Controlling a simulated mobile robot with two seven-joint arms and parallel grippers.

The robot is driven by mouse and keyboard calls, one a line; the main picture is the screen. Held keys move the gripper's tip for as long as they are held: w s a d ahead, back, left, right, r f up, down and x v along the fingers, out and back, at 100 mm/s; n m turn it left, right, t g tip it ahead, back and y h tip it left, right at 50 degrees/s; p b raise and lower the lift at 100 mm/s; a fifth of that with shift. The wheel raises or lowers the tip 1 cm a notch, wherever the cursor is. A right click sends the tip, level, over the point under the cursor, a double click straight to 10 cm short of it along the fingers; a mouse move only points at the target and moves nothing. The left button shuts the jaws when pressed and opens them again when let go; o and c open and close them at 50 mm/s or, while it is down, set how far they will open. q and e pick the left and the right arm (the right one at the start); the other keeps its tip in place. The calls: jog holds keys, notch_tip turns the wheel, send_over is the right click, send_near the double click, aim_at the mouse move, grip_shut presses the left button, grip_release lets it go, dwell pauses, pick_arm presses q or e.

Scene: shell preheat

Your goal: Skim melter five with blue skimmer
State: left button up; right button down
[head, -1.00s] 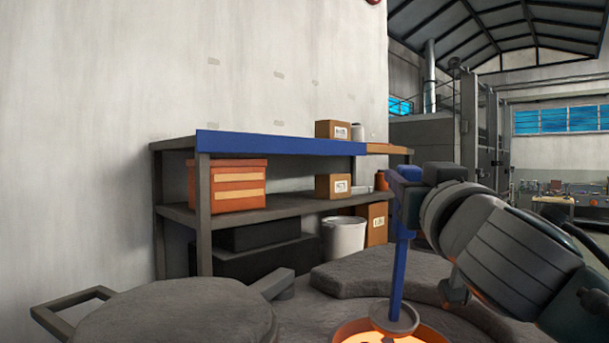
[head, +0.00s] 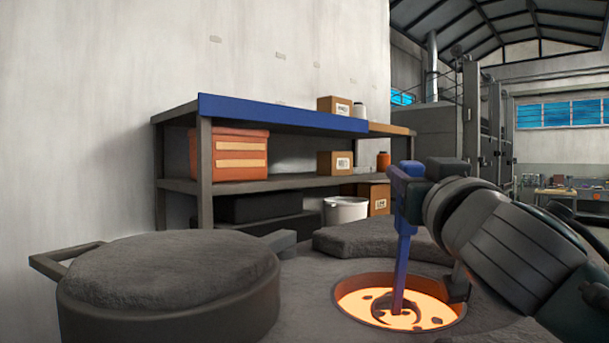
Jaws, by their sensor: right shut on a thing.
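My right gripper (head: 418,172) is shut on the blue skimmer (head: 403,250) near the top of its handle. The skimmer points down into the round opening of a melter (head: 350,283). Its lower end is at the glowing orange melt (head: 436,308), which has several dark patches of dross on it. The skimmer's head is partly lost in the glow, and how deep it sits I cannot tell. A grey round lid (head: 165,270) with a side handle lies to the left of the opening. I see no number on the melter. My left gripper is not in view.
A shelf rack with a blue front edge (head: 280,116) stands against the wall behind. It holds an orange crate (head: 229,155), cardboard boxes (head: 335,163) and a white bucket (head: 345,210). Grey slabs (head: 365,240) lie behind the opening.

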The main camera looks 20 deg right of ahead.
jog(key=shift+s, duration=0.1)
jog(key=shift+s+a, duration=0.65)
jog(key=shift+s, duration=0.2)
jog(key=shift+s+a, duration=0.65)
jog(key=shift+s, duration=0.15)
jog(key=w+d, duration=0.2)
jog(key=d, duration=0.4)
jog(key=shift+w, duration=0.4)
